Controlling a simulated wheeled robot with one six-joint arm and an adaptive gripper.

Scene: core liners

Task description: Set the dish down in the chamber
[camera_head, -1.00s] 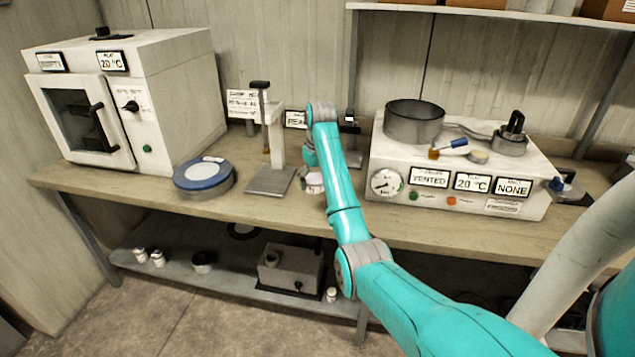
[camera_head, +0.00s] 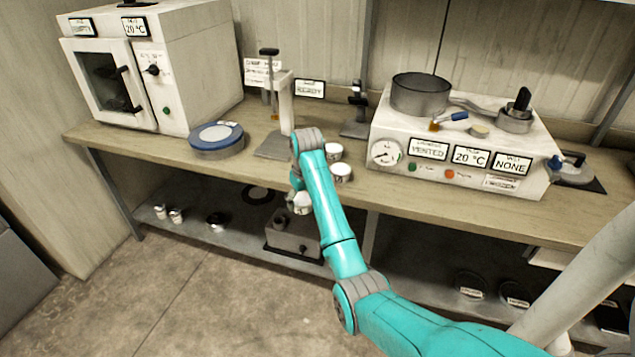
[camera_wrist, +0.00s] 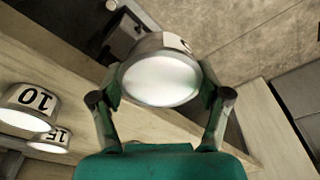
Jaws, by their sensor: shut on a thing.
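My gripper (camera_wrist: 160,95) is shut on a small round metal dish (camera_wrist: 160,80) with a white top face, held between its two fingers. In the head view the held dish (camera_head: 300,203) shows in front of the bench's front edge, partly behind my arm. An open grey metal cylinder (camera_head: 420,97), likely the chamber, stands on a white unit (camera_head: 385,135) with signs reading VENTED, 20 °C and NONE. My gripper is to its lower left, well apart from it. The inside floor of the cylinder is hidden.
Two similar dishes (camera_head: 333,152) (camera_head: 342,172) stand on the bench; the wrist view shows them marked 10 (camera_wrist: 32,100) and 15 (camera_wrist: 52,140). A stand (camera_head: 285,110), a blue-rimmed disc (camera_head: 216,137) and a white oven (camera_head: 150,70) with its door shut are left. A black-handled part (camera_head: 516,110) sits beside the cylinder.

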